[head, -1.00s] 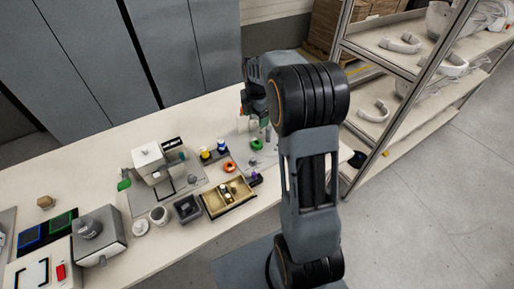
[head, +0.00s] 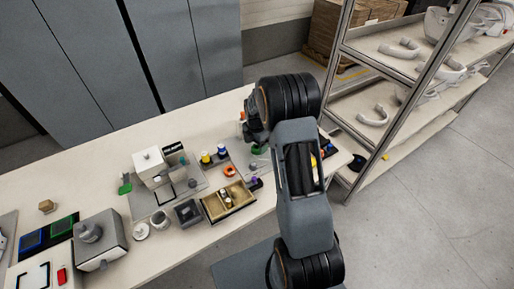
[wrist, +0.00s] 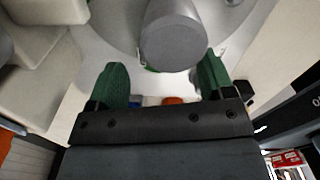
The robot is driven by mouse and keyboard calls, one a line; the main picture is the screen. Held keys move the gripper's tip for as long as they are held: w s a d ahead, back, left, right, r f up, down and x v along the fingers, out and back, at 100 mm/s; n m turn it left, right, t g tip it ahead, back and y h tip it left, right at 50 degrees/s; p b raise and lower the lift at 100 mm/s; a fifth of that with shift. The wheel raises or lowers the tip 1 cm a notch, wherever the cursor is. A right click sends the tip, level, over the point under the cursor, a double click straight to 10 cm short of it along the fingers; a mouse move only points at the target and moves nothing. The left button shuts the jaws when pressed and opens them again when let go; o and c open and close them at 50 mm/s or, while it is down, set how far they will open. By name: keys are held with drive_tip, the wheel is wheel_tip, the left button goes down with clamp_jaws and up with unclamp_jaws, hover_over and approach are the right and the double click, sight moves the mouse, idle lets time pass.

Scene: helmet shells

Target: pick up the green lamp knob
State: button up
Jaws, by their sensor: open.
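In the head view a green ring-like piece (head: 259,150) lies on the workbench, partly covered by my arm. Another small green piece (head: 125,187) stands left of a white machine. I cannot tell for sure which is the green lamp knob. My gripper (wrist: 163,80) is open, with a green-padded finger on each side. In the wrist view a grey round-ended cylinder (wrist: 172,42) is just beyond the fingertips, with slivers of green at its lower edge. It does not appear gripped. In the head view my arm hides most of the gripper.
A wooden tray (head: 229,201) with small parts stands on the bench, with an orange ring (head: 229,171) behind it. The white machine (head: 151,166) is to the left. Metal shelving (head: 400,80) with helmet shells stands at the right.

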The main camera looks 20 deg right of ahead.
drive_tip(key=shift+f, duration=1)
drive_tip(key=shift+c, duration=0.3)
drive_tip(key=c, duration=1)
drive_tip(key=shift+r, duration=0.2)
